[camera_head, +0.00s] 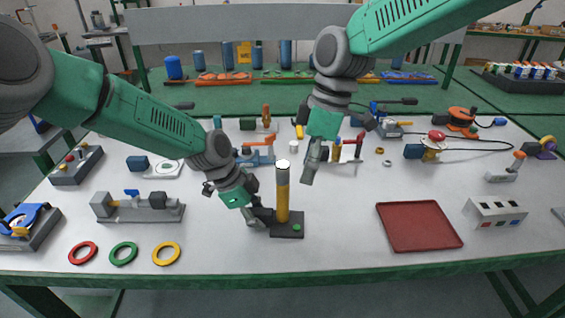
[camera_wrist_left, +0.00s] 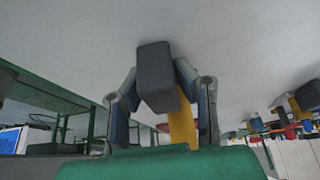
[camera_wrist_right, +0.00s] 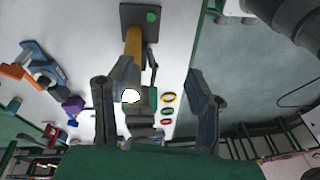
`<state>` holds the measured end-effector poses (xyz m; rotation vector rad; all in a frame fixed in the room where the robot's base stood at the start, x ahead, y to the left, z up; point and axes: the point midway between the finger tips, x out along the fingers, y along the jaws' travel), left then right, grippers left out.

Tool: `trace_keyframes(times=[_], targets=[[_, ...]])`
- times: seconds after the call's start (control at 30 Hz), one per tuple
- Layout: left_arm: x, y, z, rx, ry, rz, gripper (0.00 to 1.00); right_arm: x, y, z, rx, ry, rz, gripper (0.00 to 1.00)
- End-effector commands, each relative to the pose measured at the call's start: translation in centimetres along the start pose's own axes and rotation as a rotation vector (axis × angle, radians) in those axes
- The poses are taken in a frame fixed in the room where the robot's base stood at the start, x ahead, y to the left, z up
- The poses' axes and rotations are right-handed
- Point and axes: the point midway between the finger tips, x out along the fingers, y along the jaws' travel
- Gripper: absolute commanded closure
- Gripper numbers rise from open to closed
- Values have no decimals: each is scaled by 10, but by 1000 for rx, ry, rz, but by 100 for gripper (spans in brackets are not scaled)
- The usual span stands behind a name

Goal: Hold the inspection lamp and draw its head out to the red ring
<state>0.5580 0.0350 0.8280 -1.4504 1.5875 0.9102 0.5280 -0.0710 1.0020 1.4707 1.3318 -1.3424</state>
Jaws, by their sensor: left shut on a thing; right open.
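The inspection lamp stands upright on the table, with a yellow stem (camera_head: 283,196), a pale head end and a dark square base (camera_head: 287,230) bearing a green dot. My left gripper (camera_head: 262,216) is shut low on the lamp, at its left side. In the left wrist view a dark block (camera_wrist_left: 156,75) sits between its fingers, with yellow behind. My right gripper (camera_head: 335,158) is open and empty, above and right of the lamp. The right wrist view shows the bright lamp end (camera_wrist_right: 131,96) near its left finger. No red ring shows on the lamp itself.
Loose red (camera_head: 83,253), green (camera_head: 123,254) and yellow (camera_head: 166,253) rings lie at the front left. A red tray (camera_head: 418,227) lies right of the lamp, with a white box (camera_head: 494,213) beyond it. Tools and fittings crowd the back. The table is clear between lamp and tray.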

Motion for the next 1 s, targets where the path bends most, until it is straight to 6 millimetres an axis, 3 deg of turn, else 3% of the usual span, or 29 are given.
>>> trace_keyframes(times=[0.1, 0.2, 0.37, 1.0], targets=[[1, 0, 1, 0, -1, 1, 100, -28, 14, -24, -69, 29, 54, 53], [1, 0, 1, 0, -1, 1, 100, -42, 20, -35, -106, 43, 82, 53], [0, 0, 1, 0, -1, 2, 100, -48, 23, -42, -130, 50, 97, 53], [1, 1, 1, 0, -2, 2, 100, 28, 30, -46, -128, 50, 97, 53]])
